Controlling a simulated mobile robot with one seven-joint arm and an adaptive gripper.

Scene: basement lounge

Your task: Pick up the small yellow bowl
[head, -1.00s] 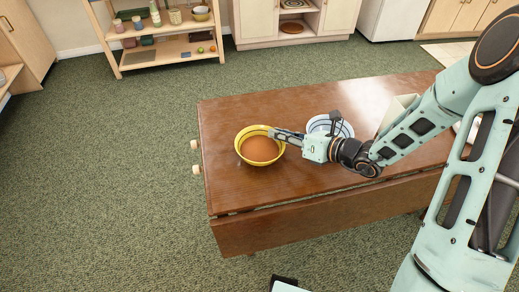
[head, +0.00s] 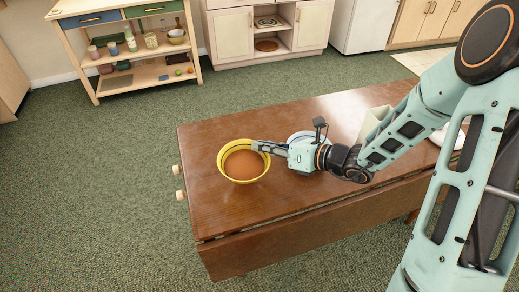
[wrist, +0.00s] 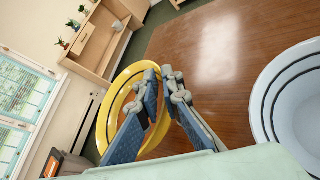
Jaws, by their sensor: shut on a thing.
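The small yellow bowl (head: 243,163) has a yellow rim and an orange-brown inside. In the head view it is over the left end of the wooden table and looks raised a little above the top. My gripper (head: 258,146) is shut on its right rim. In the wrist view the fingertips (wrist: 160,73) pinch the rim of the yellow bowl (wrist: 112,108), and dark lines run along the rim. The fingers hide part of the bowl.
A pale blue-white bowl (head: 298,136) stands on the table (head: 220,210), partly behind my gripper; it is large at the right in the wrist view (wrist: 262,105). A cream container (head: 372,122) stands farther right. A shelf unit (head: 90,62) is at the back left.

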